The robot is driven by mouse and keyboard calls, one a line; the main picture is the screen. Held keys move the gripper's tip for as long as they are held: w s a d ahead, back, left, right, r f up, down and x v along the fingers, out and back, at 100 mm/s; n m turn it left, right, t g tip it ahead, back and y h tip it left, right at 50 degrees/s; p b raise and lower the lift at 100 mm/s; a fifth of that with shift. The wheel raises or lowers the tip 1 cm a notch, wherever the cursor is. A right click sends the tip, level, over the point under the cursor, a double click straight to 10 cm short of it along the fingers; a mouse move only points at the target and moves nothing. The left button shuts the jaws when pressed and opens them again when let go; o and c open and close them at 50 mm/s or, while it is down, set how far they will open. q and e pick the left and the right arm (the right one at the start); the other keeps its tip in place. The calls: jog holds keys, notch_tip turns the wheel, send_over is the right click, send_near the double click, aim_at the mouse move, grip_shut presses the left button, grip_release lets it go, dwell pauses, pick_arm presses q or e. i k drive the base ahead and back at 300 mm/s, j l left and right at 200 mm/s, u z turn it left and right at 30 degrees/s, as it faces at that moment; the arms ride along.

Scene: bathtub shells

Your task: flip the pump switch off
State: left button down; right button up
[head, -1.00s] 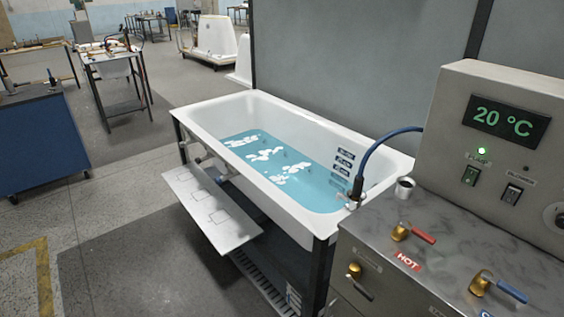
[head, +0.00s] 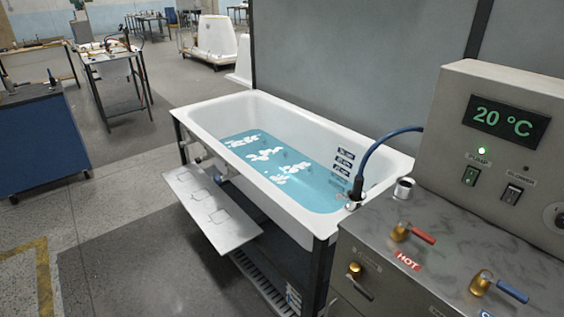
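The pump switch (head: 470,176) is a green rocker on the sloped face of the grey control box (head: 450,130). It sits under a label that reads PUMP and a lit green lamp (head: 481,150). A second, dark rocker switch (head: 512,193) sits to its right, its label too small to read surely. The white bathtub (head: 300,215) holds blue water with white foam patches. Neither of my grippers shows in the head view.
A display (head: 506,122) reads 20 °C. A red-handled valve (head: 412,233) by a HOT label and a blue-handled valve (head: 497,285) stand on the metal counter (head: 455,240). A metal cup (head: 404,188) stands near the tub's corner. A blue hose (head: 378,146) arches over the tub.

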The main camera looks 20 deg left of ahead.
aim_at(470, 177)
jog(key=k+z, duration=0.15)
jog(key=z, duration=0.55)
jog(key=i+j, duration=0.1)
